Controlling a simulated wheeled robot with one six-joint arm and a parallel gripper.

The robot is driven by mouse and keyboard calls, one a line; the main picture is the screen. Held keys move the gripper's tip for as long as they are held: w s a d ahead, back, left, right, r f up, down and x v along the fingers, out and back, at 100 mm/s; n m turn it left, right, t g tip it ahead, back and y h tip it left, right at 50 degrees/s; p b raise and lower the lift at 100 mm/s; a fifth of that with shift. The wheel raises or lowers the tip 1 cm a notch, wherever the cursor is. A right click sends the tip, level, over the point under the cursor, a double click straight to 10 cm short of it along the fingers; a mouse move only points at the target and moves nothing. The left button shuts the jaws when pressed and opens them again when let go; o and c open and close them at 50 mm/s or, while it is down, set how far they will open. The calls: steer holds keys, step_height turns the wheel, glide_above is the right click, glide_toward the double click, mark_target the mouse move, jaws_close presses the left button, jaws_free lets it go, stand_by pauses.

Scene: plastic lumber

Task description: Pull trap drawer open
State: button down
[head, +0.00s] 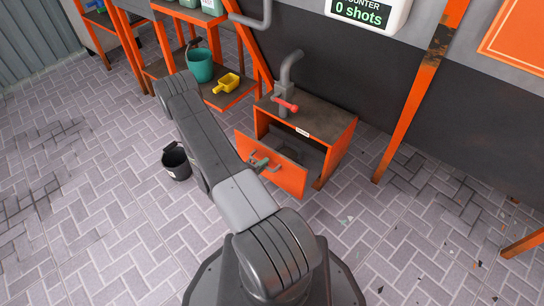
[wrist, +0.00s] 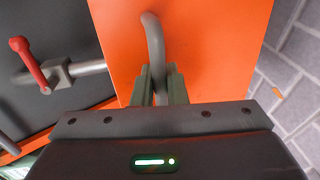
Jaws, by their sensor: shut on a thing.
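The trap drawer (head: 288,182) has an orange front and stands partly out of a low orange cabinet (head: 330,135) with a dark top. Its grey inside shows behind the front in the head view. In the wrist view the orange drawer front (wrist: 215,50) fills the upper middle, and a grey bar handle (wrist: 152,35) curves out from it. My gripper (wrist: 162,82) is shut on the handle, one greenish finger on each side. In the head view my gripper (head: 261,161) is small at the drawer front, and my arm hides part of the front's left side.
A grey pipe with a red valve lever (head: 287,104) rises from the cabinet top. A black bucket (head: 177,162) stands on the floor left of my arm. An orange shelf holds a teal bucket (head: 200,66) and a yellow scoop (head: 226,84). Paved floor right of the drawer is mostly clear.

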steer(key=shift+f+v, duration=0.2)
steer(key=shift+v, duration=0.75)
steer(key=shift+f+v, duration=0.2)
steer(key=shift+v, duration=0.8)
steer(key=shift+f+v, duration=0.2)
steer(key=shift+v, duration=0.75)
steer(key=shift+a, duration=0.1)
steer(key=c, duration=1.5)
jaws_free()
steer(key=shift+c, duration=0.2)
steer(key=shift+s, duration=0.1)
steer(key=p+v, duration=0.3)
steer(key=v, duration=1)
steer(key=shift+s+a, duration=0.25)
steer(key=shift+s, duration=0.05)
steer(key=b+x, duration=0.3)
steer(key=x, duration=1.1)
steer(key=shift+s+d, duration=0.1)
